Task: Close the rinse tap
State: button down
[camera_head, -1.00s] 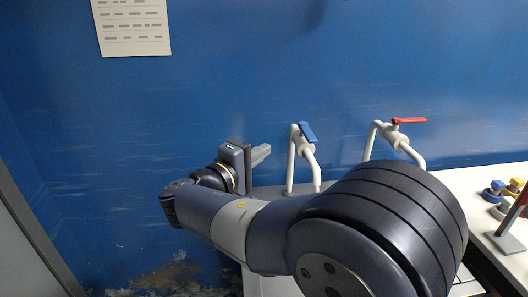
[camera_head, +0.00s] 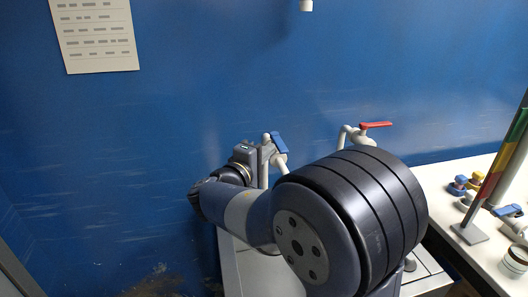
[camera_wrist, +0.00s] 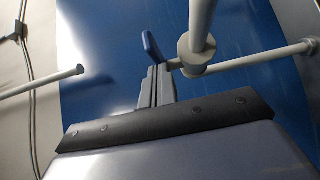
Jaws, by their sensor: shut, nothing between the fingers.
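Two white taps stand at the back against the blue wall; the pictures do not label which is the rinse tap. One has a blue lever (camera_head: 279,142), slanting down to the right. The other has a red lever (camera_head: 376,125), pointing right. My gripper (camera_head: 268,152) is shut and empty, right beside the blue-levered tap. In the wrist view my shut fingers (camera_wrist: 157,84) point at the blue lever (camera_wrist: 151,46), with the tap's white pipe and collar (camera_wrist: 196,54) just to their right. I cannot tell whether they touch the lever. My arm hides the basin area below the taps.
A white bench (camera_head: 440,196) at right holds blue and yellow knobs (camera_head: 466,184), a colour-banded strip (camera_head: 503,155) on a grey stand, a blue-handled valve (camera_head: 508,211) and a cup (camera_head: 515,260). A printed sheet (camera_head: 95,38) hangs on the wall. The wall area at left is clear.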

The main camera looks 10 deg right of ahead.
aim_at(285, 153)
jog(key=shift+s+d+b, duration=0.15)
jog(key=shift+d+b, duration=0.1)
jog(key=shift+b, duration=0.4)
jog(key=shift+d+f, duration=0.1)
jog(key=d+b, duration=0.1)
jog(key=b, duration=0.1)
jog(key=d+b, duration=0.1)
jog(key=b, duration=0.1)
jog(key=shift+s+f, duration=0.15)
jog(key=shift+s, duration=0.15)
jog(key=shift+s+d+r+b, duration=0.1)
jog(key=shift+d+r+b, duration=0.1)
jog(key=shift+d+b, duration=1.05)
jog(key=shift+a+b, duration=0.25)
jog(key=shift+b, duration=0.05)
